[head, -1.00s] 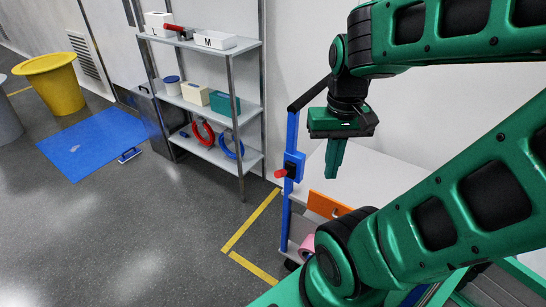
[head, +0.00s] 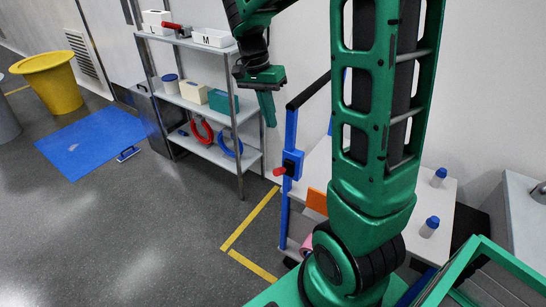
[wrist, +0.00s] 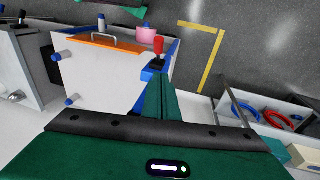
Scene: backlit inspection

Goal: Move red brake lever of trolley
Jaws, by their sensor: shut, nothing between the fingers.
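The red brake lever (head: 279,171) sticks out to the left from a black-and-blue bracket on the blue post of the trolley (head: 291,212). In the wrist view the red lever (wrist: 158,45) stands just beyond the fingertips, on its blue mount. My gripper (head: 270,117) is shut and empty, pointing down. In the head view it appears above and a little left of the lever, apart from it. My shut fingers also show in the wrist view (wrist: 167,80). My arm hides much of the trolley in the head view.
A grey shelf (head: 252,158) with boxes and red and blue rings stands left of the trolley. Bottles (head: 430,227) with blue caps stand on the trolley top. Yellow tape (head: 246,230) marks the floor. A blue mat (head: 95,143) and yellow bin (head: 52,85) are farther left.

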